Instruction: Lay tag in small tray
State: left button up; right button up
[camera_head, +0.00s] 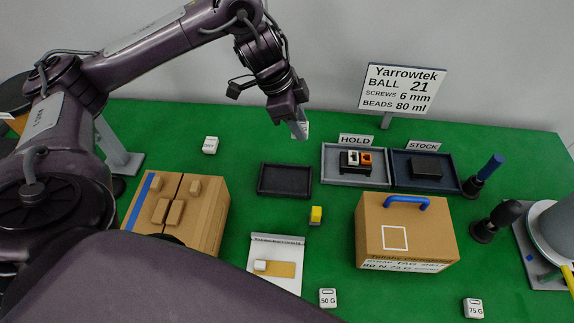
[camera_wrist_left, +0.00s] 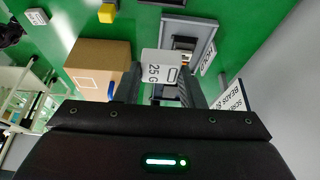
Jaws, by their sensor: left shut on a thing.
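My left gripper (camera_head: 300,130) is shut on a white tag (camera_wrist_left: 162,68) marked 25 G, which shows between the fingers in the left wrist view. The gripper is held above the green table, up and to the right of the small black tray (camera_head: 285,193) in the head view. That tray is empty and apart from the tag. My right gripper is not in view.
HOLD tray (camera_head: 330,178) contains a dark holder with white and orange pieces. STOCK tray (camera_head: 400,184) contains a dark block. Cardboard boxes (camera_head: 405,235) (camera_head: 208,225), a yellow block (camera_head: 316,215) and tags (camera_head: 210,145) (camera_head: 327,298) (camera_head: 473,307) stand around the small tray.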

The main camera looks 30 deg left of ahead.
pick_arm(q)
jog(key=b, duration=0.5)
send_over(300, 182)
jog(key=a, duration=0.1)
jog(key=f, duration=1.5)
jog(key=shift+s+a+f, duration=0.15)
jog(key=shift+s, duration=0.15)
notch_tip(300, 182, down, 4)
jog(key=shift+f+b, duration=0.1)
jog(key=shift+b, duration=0.7)
jog(key=shift+f, duration=0.3)
jog(key=shift+f, duration=0.1)
jog(key=o, duration=0.7)
jog(key=shift+c, duration=0.2)
